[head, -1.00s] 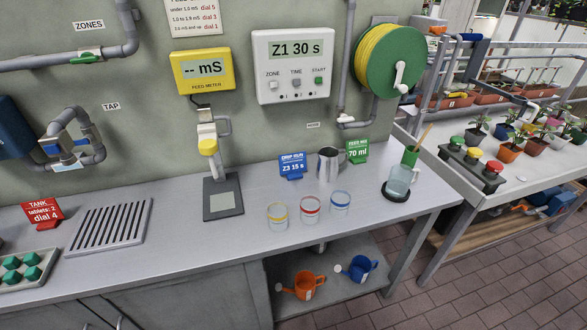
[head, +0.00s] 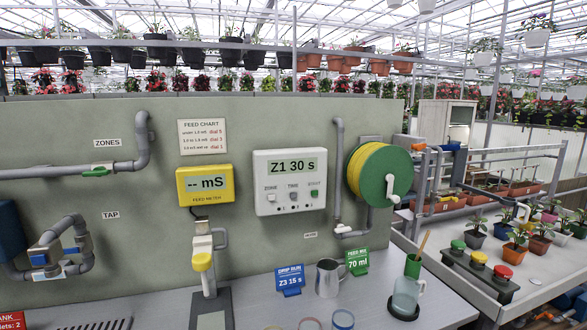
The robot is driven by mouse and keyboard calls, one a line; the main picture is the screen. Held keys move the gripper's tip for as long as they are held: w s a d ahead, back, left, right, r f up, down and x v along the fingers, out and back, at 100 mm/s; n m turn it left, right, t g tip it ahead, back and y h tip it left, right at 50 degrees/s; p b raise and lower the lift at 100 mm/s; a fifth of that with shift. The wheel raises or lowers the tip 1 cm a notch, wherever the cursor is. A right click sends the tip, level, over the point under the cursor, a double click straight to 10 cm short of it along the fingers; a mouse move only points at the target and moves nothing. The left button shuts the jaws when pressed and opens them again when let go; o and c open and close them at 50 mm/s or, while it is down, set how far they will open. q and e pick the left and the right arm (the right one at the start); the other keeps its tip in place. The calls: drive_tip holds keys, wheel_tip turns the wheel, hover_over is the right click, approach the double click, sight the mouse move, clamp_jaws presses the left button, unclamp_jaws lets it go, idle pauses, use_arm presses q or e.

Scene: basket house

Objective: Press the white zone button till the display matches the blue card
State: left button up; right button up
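The white controller box (head: 290,181) hangs on the green-grey wall. Its display (head: 291,167) reads "Z1 30 s". Below it are the ZONE button (head: 271,197), the TIME button (head: 293,196) and the green-labelled START button (head: 314,194). The ZONE and TIME buttons look pale grey or white. The blue card (head: 290,281) stands on the bench below the box and reads "Drip run Z3 15 s". The display and the card differ in zone and time. Neither of my grippers is in view.
A yellow feed meter (head: 205,184) is left of the box and a hose reel (head: 380,174) right of it. A steel jug (head: 328,278), a green card (head: 357,262) and a glass jar (head: 406,297) stand on the bench. Jar rims show at the bottom edge.

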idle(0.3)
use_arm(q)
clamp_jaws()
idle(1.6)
